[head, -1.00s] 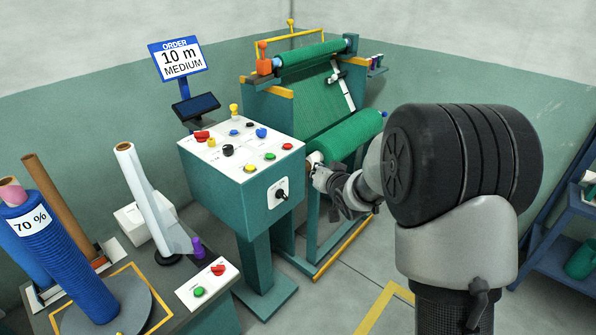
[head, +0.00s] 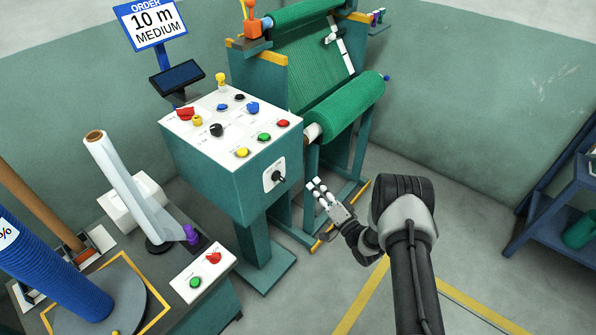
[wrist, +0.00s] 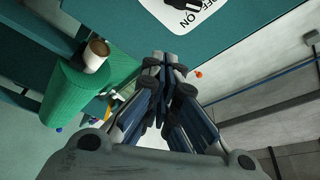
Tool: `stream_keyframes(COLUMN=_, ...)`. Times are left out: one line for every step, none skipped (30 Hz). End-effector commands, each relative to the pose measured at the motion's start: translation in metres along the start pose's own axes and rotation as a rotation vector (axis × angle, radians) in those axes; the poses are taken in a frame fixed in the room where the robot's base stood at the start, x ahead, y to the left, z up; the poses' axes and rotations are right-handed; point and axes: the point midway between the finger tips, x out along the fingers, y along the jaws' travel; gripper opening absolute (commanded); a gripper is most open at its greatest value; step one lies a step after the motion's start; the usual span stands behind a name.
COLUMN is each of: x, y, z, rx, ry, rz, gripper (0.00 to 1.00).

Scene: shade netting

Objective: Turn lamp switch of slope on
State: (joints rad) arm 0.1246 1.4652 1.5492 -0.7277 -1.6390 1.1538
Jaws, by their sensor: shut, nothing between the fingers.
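A black rotary switch (head: 278,176) sits on a white plate (head: 267,183) on the front face of the teal control box (head: 215,172). In the wrist view the plate (wrist: 194,22) reads OFF and ON, and part of the black knob (wrist: 184,4) shows at the top edge. Which word the knob points to I cannot tell. My gripper (head: 318,187) is shut and empty, to the right of the switch and apart from it. In the wrist view my gripper's fingertips (wrist: 171,58) are together, just below the plate in the picture.
The green netting roll (head: 345,105) and its sloped frame stand behind my gripper. Several coloured buttons and knobs are on the box's white top (head: 232,128). A side table with a small white switch panel (head: 190,270) is at lower left. A blue rack (head: 560,215) stands right.

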Motion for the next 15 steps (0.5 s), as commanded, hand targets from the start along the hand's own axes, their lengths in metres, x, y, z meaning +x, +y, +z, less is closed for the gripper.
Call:
stream_keyframes(x=-0.001, y=0.000, z=0.001, rx=0.004, ry=0.001, rz=-0.004, gripper=0.00)
stream_keyframes(x=-0.001, y=0.000, z=0.001, rx=0.006, ry=0.001, rz=-0.005, gripper=0.00)
stream_keyframes(x=-0.001, y=0.000, z=0.001, rx=0.006, ry=0.001, rz=-0.006, gripper=0.00)
stream_keyframes(x=-0.001, y=0.000, z=0.001, rx=0.006, ry=0.001, rz=-0.006, gripper=0.00)
stream_keyframes(x=-0.001, y=0.000, z=0.001, rx=0.006, ry=0.001, rz=-0.005, gripper=0.00)
stream_keyframes(x=-0.001, y=0.000, z=0.001, rx=0.005, ry=0.001, rz=-0.005, gripper=0.00)
stream_keyframes(x=-0.001, y=0.000, z=0.001, rx=0.005, ry=0.001, rz=-0.005, gripper=0.00)
stream_keyframes(x=-0.001, y=0.000, z=0.001, rx=0.005, ry=0.001, rz=-0.005, gripper=0.00)
stream_keyframes(x=-0.001, y=0.000, z=0.001, rx=0.005, ry=0.001, rz=-0.005, gripper=0.00)
stream_keyframes(x=-0.001, y=0.000, z=0.001, rx=0.005, ry=0.001, rz=-0.005, gripper=0.00)
stream_keyframes(x=0.000, y=0.000, z=0.001, rx=0.004, ry=0.001, rz=-0.005, gripper=0.00)
stream_keyframes(x=0.002, y=0.000, z=0.001, rx=0.004, ry=0.000, rz=-0.005, gripper=0.00)
stream_keyframes(x=0.003, y=0.000, z=0.002, rx=0.004, ry=0.000, rz=-0.006, gripper=0.00)
stream_keyframes(x=0.006, y=0.000, z=0.002, rx=0.003, ry=-0.001, rz=-0.006, gripper=0.00)
stream_keyframes(x=0.010, y=0.000, z=0.002, rx=0.003, ry=-0.001, rz=-0.006, gripper=0.00)
